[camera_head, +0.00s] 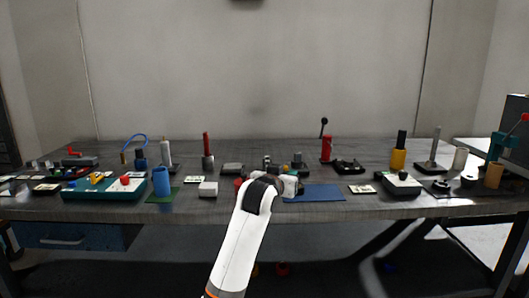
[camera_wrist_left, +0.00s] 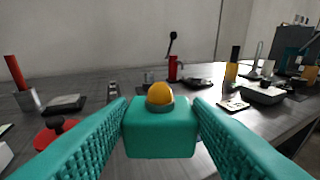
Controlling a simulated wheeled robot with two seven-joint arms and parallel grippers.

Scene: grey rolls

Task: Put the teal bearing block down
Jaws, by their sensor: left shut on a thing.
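The teal bearing block (camera_wrist_left: 160,138), with a yellow-orange ball (camera_wrist_left: 160,94) on its top, is in the middle of the left wrist view. My left gripper (camera_wrist_left: 160,122) is shut on it, with one teal finger against each side. The block looks upright; its underside is hidden, so I cannot tell whether it touches the table. In the head view my left gripper (camera_head: 288,185) is over the table's middle, by the left end of a blue mat (camera_head: 318,193). The block is not clearly seen there. My right gripper is not in view.
A red lever tool (camera_head: 326,148) stands behind the mat. A red disc with a black knob (camera_wrist_left: 52,137) lies left of the block. The blue mat's visible surface looks clear.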

